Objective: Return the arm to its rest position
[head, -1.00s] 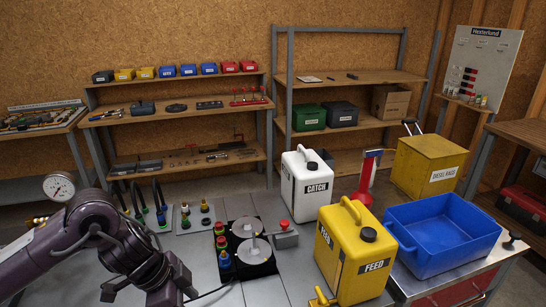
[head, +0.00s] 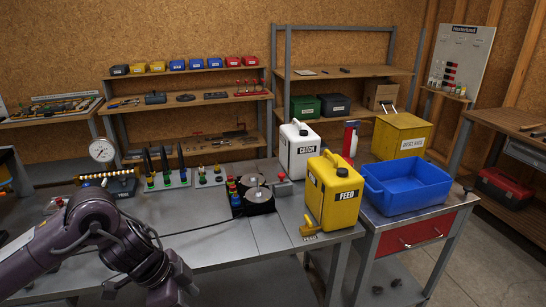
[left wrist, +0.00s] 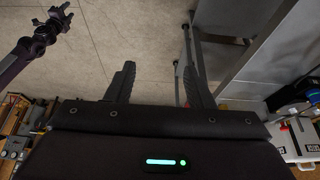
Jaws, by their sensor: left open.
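My left arm (head: 95,225) enters the head view from the lower left, bent in front of the bench. Its gripper is hidden below the head view's edge. In the left wrist view my left gripper (left wrist: 159,70) shows two dark fingers spread apart, empty, over bare grey floor. Another purple arm of mine (left wrist: 38,40) shows at the upper left of that view with a dark end tool, too small to tell if its jaws are open. No right arm shows in the head view.
The grey bench (head: 215,235) carries a yellow FEED can (head: 333,200), a white CATCH can (head: 298,150) and a pump unit (head: 250,195). A blue bin (head: 405,187) stands on a cart with a red drawer (head: 415,233). Floor (head: 490,250) is clear at the right.

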